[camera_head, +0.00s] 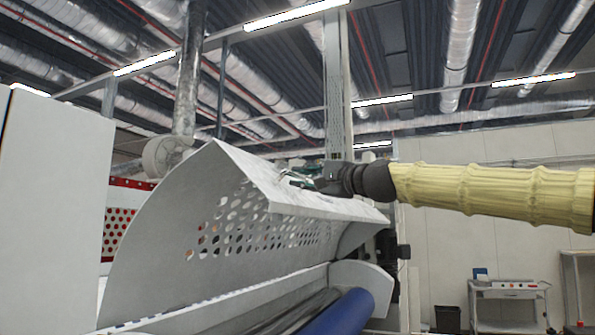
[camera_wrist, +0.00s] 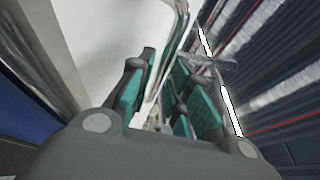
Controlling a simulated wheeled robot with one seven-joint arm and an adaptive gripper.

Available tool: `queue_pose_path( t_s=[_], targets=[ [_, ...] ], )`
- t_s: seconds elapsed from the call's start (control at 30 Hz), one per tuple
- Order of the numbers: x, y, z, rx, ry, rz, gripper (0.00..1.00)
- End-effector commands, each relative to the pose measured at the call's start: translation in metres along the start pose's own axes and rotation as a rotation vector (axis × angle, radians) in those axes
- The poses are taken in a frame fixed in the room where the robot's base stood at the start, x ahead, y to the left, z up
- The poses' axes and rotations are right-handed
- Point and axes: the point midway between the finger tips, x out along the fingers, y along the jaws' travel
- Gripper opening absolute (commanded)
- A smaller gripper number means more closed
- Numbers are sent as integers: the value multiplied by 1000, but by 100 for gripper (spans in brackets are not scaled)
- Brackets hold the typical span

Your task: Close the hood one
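The hood (camera_head: 250,215) is a pale grey bent sheet with rows of round holes. It stands raised and tilted above the rollers in the head view. My gripper (camera_head: 300,180) reaches in from the right and is at the upper panel of the hood, near its top edge. In the wrist view my gripper (camera_wrist: 163,100) shows green pads close together on both sides of a shiny bent metal handle (camera_wrist: 182,28). The pads appear shut on this handle. The exact contact is partly hidden by the fingers. The hood's pale surface (camera_wrist: 105,35) fills the upper left there.
A blue roller (camera_head: 340,312) and a dark roller lie below the hood. A white cabinet (camera_head: 55,185) stands at the left. A white cart (camera_head: 508,305) is at the back right by the wall. Ducts and lamps hang overhead.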

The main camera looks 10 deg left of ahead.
Motion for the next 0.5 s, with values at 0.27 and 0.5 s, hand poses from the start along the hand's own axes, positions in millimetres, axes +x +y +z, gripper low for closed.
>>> queue_pose_path(
  t_s=[0.27, 0.5],
  targets=[
    [25, -1, -1, -1, 2, 0, 19],
    [28, 0, -1, -1, 2, 0, 19]
  ],
)
